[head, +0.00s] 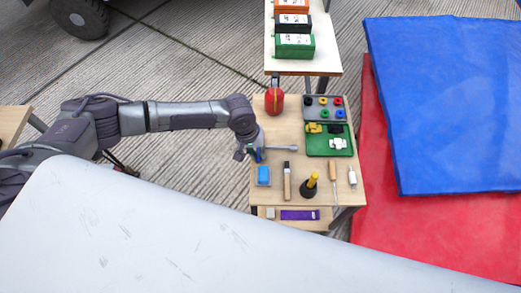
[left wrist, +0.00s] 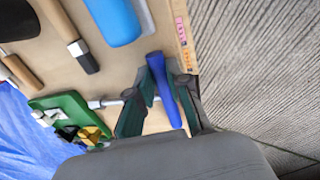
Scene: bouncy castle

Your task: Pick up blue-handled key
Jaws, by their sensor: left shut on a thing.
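My left gripper (head: 250,154) is over the left edge of the small wooden table. In the left wrist view its dark fingers (left wrist: 162,84) are closed on either side of the blue-handled key (left wrist: 166,92), gripping its blue handle. In the head view a bit of the blue handle (head: 259,156) shows beside the fingers. I cannot tell whether the key touches the table. My right gripper is not in view.
Close by on the table (head: 300,181) lie a light-blue block (head: 263,176), a wooden-handled brush (head: 287,184), a black-and-yellow plunger-like tool (head: 309,187) and a green tray (head: 319,149). A red canister (head: 274,101) stands behind. The floor left of the table is clear.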

